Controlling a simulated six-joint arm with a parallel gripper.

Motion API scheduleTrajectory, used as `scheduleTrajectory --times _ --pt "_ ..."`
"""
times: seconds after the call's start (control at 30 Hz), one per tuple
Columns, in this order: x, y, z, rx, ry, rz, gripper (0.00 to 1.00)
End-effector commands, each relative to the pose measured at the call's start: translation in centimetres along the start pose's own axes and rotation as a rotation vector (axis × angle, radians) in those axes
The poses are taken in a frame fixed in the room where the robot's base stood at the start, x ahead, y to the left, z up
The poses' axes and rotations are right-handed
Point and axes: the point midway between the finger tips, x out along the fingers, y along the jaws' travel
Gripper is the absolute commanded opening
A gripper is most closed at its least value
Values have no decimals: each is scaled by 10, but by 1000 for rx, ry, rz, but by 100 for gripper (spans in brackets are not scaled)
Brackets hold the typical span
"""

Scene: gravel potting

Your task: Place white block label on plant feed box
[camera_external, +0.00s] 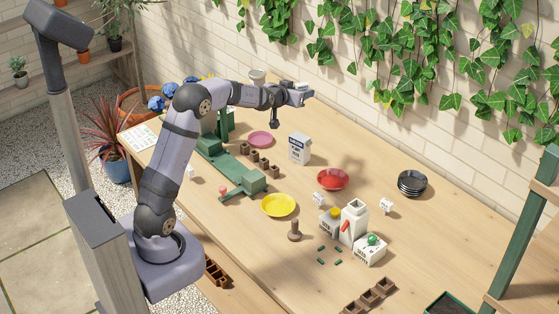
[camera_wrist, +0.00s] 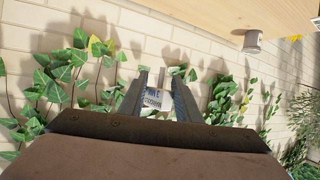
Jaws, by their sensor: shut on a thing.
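My gripper (camera_external: 303,96) is raised above the far part of the bench, held out roughly level. It is shut on a small white block label, which shows between the fingers in the wrist view (camera_wrist: 153,100) with dark lettering on its face; the lettering is too small to read surely. An upright white box with dark print (camera_external: 299,149) stands on the bench below my gripper; it may be the plant feed box, but its print is not clearly legible. The held label is well above this box and apart from it.
Small white blocks stand beside the red plate (camera_external: 332,180) and farther right (camera_external: 386,206). A white bottle (camera_external: 354,220) and a box with a green knob (camera_external: 370,250) stand nearer the front. A yellow plate (camera_external: 279,205) and dark bowls (camera_external: 412,183) are also out. Ivy hangs behind.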

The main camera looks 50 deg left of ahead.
Motion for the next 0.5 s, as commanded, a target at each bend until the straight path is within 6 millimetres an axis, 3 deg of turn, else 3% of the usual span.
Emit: scheduleTrajectory --times 0.3,0.5 --pt "16 2 38 0 -3 -1 9" --pt "20 2 47 -1 1 0 9"
